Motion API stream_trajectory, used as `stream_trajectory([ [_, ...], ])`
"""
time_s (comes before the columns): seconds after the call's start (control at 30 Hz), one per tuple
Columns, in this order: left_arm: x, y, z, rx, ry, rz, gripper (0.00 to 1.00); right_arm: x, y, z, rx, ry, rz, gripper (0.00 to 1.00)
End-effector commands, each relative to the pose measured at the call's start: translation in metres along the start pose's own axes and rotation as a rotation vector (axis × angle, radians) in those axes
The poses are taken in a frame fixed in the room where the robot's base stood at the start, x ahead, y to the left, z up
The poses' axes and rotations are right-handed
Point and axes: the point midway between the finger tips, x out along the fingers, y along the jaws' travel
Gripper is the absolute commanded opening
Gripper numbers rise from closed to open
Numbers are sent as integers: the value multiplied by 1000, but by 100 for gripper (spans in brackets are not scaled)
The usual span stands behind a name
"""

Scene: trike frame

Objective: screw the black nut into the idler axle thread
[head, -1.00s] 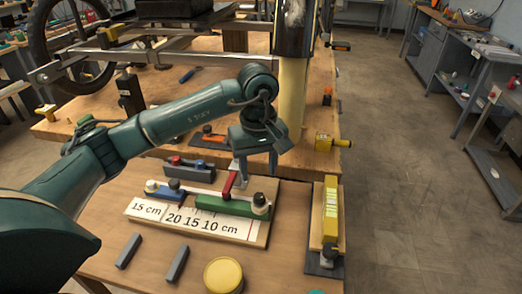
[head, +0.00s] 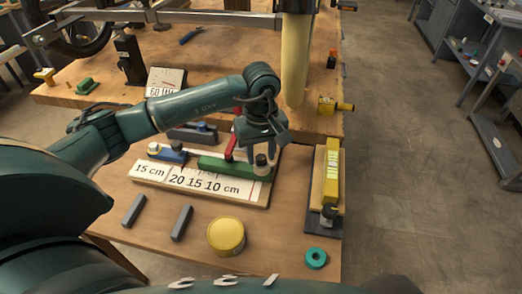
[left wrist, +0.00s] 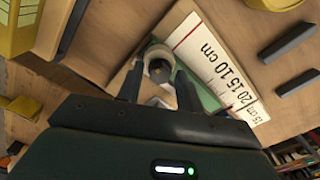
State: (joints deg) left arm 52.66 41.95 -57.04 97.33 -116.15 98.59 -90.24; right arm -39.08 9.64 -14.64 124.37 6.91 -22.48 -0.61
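A black round piece, which looks like the black nut (head: 261,160), sits on top of a cream round base (head: 262,170) at the right end of a green bar (head: 226,167). In the left wrist view the dark piece (left wrist: 159,70) shows end-on between my fingertips, with the cream base around it. My left gripper (head: 257,156) points down over that end of the bar. Its fingers (left wrist: 158,88) are apart, one on each side of the piece. I cannot tell if they touch it. The axle thread is not clearly seen. My right gripper is not in view.
The green bar lies on a board with a printed cm scale (head: 178,181). A red lever (head: 231,146) stands beside my gripper. A yellow tin (head: 226,236), a teal ring (head: 316,258) and two grey bars are in front. A yellow tool (head: 331,180) lies at right.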

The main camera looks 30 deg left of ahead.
Motion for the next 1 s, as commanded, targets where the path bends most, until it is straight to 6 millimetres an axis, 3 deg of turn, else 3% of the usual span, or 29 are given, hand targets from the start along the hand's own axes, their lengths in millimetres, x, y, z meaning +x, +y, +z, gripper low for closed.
stream_trajectory([
  [0.4, 0, 0, 0, 0, 0, 0, 1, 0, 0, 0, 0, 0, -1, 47],
  [0.57, -1, 0, 0, 35, 1, 0, 0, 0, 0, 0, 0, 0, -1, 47],
  [1.0, 0, 0, -1, 717, 2, 0, 0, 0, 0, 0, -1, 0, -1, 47],
])
